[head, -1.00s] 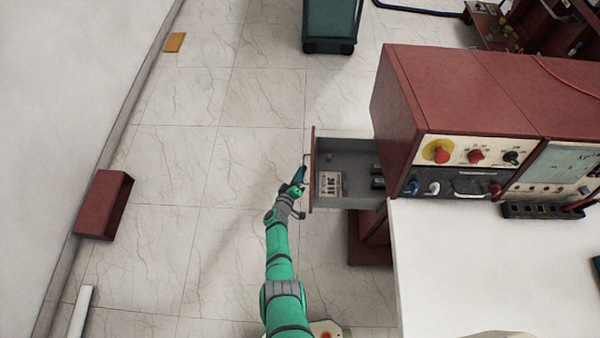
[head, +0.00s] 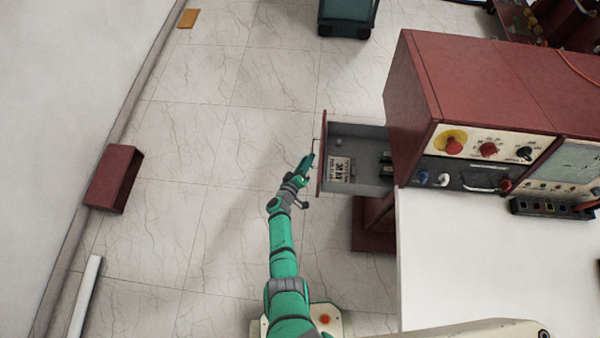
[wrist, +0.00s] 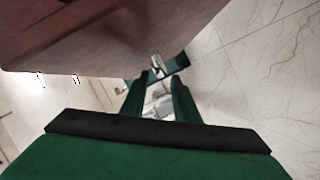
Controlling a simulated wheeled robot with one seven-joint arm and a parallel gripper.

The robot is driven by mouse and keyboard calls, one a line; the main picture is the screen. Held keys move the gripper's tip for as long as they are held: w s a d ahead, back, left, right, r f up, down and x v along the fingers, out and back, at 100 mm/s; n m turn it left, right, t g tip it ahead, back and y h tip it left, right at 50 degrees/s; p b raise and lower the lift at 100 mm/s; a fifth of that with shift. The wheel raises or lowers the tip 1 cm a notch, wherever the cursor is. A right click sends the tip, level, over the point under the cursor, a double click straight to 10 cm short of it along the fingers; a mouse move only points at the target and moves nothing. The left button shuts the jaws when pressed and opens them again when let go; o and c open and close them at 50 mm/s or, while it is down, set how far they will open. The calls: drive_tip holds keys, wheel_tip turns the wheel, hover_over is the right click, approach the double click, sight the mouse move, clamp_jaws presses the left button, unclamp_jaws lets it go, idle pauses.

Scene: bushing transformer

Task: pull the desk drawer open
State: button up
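The desk drawer (head: 359,184) stands well out from the left side of the desk (head: 440,290), with its grey inside and a labelled item showing. Its red front panel (head: 321,160) faces left, with a thin metal handle (head: 314,145) on it. My gripper (head: 309,160) is right beside this panel, close to the handle. In the wrist view the two green fingers (wrist: 163,80) are apart, with a gap between them. The metal handle (wrist: 156,66) shows near the fingertips beside the red panel (wrist: 110,40); I cannot tell whether they touch.
A red instrument cabinet (head: 475,80) stands on the desk. A red open box (head: 112,180) lies by the left wall, and a green cart (head: 346,18) stands at the back. The tiled floor (head: 190,130) left of the drawer is clear.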

drive_tip(key=v, duration=0.7)
drive_tip(key=shift+s+a, duration=0.2)
drive_tip(key=shift+s, duration=0.15)
